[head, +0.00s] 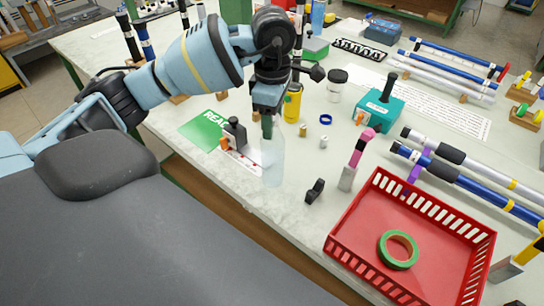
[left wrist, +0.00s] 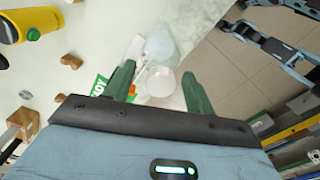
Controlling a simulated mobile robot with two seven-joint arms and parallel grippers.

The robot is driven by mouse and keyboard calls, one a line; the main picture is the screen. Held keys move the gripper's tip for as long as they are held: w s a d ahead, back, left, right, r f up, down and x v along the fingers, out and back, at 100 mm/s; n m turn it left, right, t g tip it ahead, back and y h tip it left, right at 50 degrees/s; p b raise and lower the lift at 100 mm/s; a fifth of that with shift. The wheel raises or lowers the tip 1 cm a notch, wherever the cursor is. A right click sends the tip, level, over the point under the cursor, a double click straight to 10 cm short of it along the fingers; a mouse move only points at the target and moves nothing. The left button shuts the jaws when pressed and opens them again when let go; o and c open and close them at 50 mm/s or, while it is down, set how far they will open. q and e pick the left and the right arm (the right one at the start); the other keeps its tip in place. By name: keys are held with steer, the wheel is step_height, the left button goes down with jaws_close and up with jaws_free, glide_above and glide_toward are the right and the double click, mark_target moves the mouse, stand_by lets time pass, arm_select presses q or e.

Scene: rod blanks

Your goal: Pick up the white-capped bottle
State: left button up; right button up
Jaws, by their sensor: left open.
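The bottle (head: 273,162) is clear and stands upright near the table's front edge in the head view. Its round white cap (left wrist: 160,84) shows between my fingers in the left wrist view. My left gripper (head: 268,125) is right above and around the bottle's top, pointing down. In the left wrist view its two green fingers (left wrist: 158,73) are apart, one on each side of the cap. I cannot tell whether they touch it. The bottle's neck is largely hidden by the gripper in the head view. Parts of what seems my right arm show at the wrist view's top right, fingers unclear.
A dark small bottle (head: 235,134) and a green card (head: 205,130) lie close left of the bottle. A yellow bottle (head: 292,104) stands behind it. A black clip-like part (head: 315,191) and a red crate (head: 341,238) with green tape (head: 385,252) are to the right.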

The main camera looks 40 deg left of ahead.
arm_select(q)
steer(key=shift+f, duration=0.25)
jaws_close()
steer(key=shift+r, duration=0.15)
stand_by(0.4)
